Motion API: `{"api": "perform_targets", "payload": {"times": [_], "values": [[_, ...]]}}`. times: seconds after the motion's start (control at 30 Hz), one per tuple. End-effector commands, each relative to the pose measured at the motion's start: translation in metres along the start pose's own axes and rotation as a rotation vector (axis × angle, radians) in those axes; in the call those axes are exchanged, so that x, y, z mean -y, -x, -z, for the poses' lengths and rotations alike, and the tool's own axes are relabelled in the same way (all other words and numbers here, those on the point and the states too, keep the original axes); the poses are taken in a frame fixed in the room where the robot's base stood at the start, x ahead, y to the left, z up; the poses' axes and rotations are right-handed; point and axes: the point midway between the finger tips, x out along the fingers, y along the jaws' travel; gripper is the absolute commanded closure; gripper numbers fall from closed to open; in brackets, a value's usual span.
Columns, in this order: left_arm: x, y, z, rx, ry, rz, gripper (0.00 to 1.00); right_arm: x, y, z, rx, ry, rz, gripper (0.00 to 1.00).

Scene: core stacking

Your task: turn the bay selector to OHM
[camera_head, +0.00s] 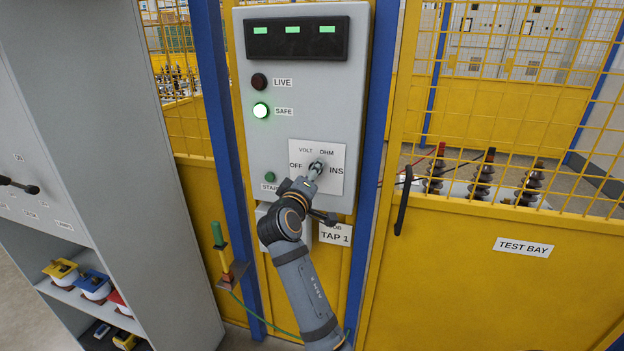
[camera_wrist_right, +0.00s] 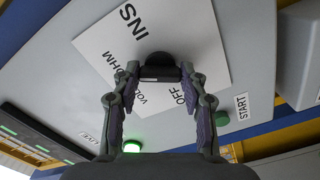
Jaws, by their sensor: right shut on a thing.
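The bay selector is a dark knob on a white plate (camera_head: 335,185) low on the grey control panel (camera_head: 285,90). The plate reads OFF, VOLT, OHM and INS. In the right wrist view the knob (camera_wrist_right: 160,60) sits between the two fingers of my right gripper (camera_wrist_right: 160,76), which is shut on it. In the head view my right gripper (camera_head: 315,170) reaches the plate from below and hides part of the knob. I cannot tell for certain which label the knob points at. My left gripper is not in view.
The green SAFE lamp (camera_head: 260,110) is lit and the LIVE lamp (camera_head: 259,80) is dark. A START button (camera_head: 269,177) is left of my wrist. A grey cabinet (camera_head: 130,130) stands left. A yellow TEST BAY gate (camera_head: 470,270) with a dark handle (camera_head: 403,200) is right.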

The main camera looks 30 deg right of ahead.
Motion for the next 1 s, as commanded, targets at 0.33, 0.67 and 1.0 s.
{"api": "perform_targets", "payload": {"times": [0.33, 0.67, 1.0], "values": [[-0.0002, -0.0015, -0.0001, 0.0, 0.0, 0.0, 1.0, -0.0002, 0.0, 0.0001, 0.0, -0.017, 0.0, 0.88], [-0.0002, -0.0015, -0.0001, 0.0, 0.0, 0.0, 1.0, -0.0002, 0.0, 0.0001, 0.0, -0.016, 0.0, 0.35], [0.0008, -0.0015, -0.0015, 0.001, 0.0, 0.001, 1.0, -0.0025, 0.0, 0.0013, 0.0, -0.017, -0.001, 0.34]]}}
